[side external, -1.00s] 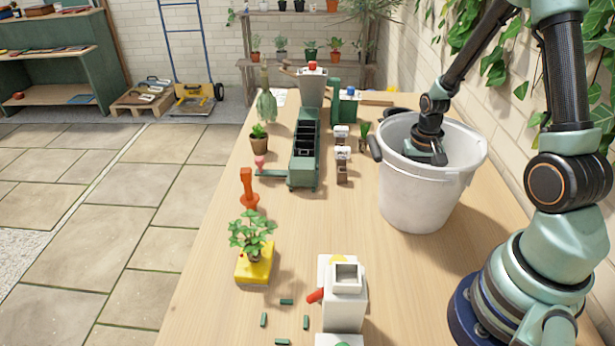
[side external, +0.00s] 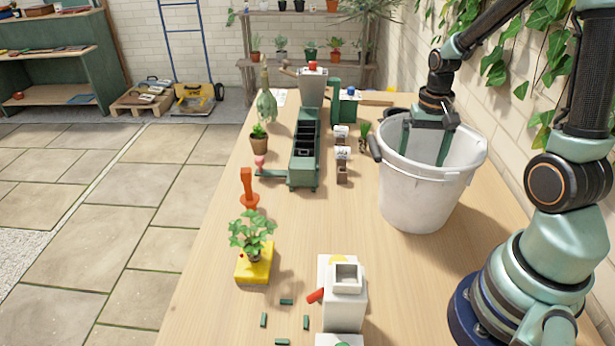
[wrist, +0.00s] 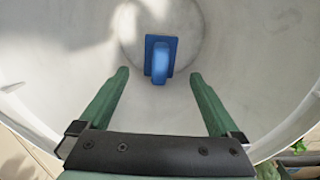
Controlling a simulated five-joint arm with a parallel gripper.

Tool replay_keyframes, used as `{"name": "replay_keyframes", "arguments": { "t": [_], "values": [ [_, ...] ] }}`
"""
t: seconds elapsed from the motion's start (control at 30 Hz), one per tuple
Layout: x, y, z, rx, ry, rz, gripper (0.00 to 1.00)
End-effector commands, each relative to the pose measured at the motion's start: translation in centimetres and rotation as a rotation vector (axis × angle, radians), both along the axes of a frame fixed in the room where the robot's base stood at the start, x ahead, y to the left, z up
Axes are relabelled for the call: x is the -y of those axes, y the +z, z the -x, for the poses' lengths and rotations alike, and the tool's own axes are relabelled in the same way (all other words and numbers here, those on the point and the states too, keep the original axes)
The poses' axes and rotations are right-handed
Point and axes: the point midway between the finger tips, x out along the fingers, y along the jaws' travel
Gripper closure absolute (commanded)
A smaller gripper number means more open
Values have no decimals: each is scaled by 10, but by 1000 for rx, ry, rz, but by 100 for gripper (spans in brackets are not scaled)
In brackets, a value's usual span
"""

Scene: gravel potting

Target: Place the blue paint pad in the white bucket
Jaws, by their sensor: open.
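The white bucket (side external: 422,195) stands on the right side of the wooden table. The blue paint pad (wrist: 160,58) lies on the bottom inside the bucket in the wrist view, its handle facing up. The side view hides it behind the bucket wall. My gripper (side external: 425,160) points down into the mouth of the bucket, its fingers partly inside. In the wrist view my gripper (wrist: 158,80) is open and empty, with the pad apart from it and below, seen between the fingertips.
A green trough machine (side external: 303,150) stands left of the bucket. A potted plant on a yellow block (side external: 254,268) and a white hopper (side external: 343,295) stand nearer. Small green pieces (side external: 286,301) lie between them. The table in front of the bucket is clear.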

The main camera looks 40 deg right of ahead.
Motion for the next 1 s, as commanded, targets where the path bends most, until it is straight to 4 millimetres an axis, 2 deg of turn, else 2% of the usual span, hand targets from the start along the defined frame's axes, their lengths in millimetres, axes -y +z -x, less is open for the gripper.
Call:
{"name": "replay_keyframes", "arguments": {
  "t": [0.1, 0.23, 0.73, 0.87, 1.0],
  "values": [
    [0, 20, -1, 4, 0, 2, 2],
    [0, 32, 0, 2, 0, 1, 2],
    [-3, 41, -1, 4, 27, 2, 2],
    [-19, 62, -3, 25, 188, 15, 2],
    [-52, 99, 0, 61, 502, 42, 2]
  ]
}}
